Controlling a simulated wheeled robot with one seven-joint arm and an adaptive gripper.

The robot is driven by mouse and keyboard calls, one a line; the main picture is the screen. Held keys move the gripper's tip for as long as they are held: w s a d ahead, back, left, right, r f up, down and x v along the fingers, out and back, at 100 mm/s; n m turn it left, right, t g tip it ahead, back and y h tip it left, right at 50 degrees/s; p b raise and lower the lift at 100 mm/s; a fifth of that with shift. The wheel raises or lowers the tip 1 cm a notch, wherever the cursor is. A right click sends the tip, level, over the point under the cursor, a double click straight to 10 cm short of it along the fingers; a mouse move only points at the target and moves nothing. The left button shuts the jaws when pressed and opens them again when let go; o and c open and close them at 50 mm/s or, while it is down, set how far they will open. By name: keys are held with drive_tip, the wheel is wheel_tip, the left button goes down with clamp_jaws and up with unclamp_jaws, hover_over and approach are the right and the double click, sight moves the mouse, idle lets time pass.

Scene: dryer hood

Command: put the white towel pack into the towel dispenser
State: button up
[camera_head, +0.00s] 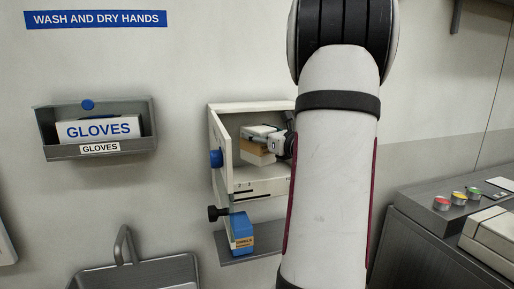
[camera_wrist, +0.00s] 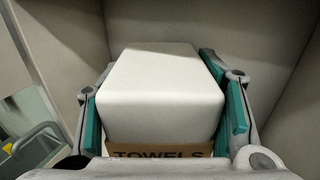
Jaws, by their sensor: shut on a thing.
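The white towel pack (camera_wrist: 160,80) has a brown band printed TOWELS. In the wrist view it lies between the green pads of my gripper (camera_wrist: 162,112), which is shut on its sides. In the head view the pack (camera_head: 255,148) is inside the upper compartment of the towel dispenser (camera_head: 262,106). The dispenser's door (camera_head: 220,145), with a blue knob, stands open to the left. My gripper (camera_head: 276,145) reaches in from the right, mostly hidden behind my arm. Whether the pack touches the compartment floor cannot be told.
Below the compartment, a blue box (camera_head: 241,228) stands on a grey ledge beside a black knob (camera_head: 214,213). A gloves holder (camera_head: 95,150) hangs at left above a sink (camera_head: 140,275). A grey counter (camera_head: 420,225) with several small coloured items is at right.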

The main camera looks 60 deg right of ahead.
sight(258, 148)
wheel_tip(258, 148, down, 4)
drive_tip(key=shift+r, duration=0.2)
drive_tip(key=shift+w+d+f+p, duration=0.1)
drive_tip(key=shift+w+f+p, duration=0.05)
drive_tip(key=shift+f+p, duration=0.35)
drive_tip(key=shift+f, duration=0.15)
drive_tip(key=o, duration=1.3)
drive_tip(key=b+v, duration=0.1)
drive_tip(key=v, duration=1.1)
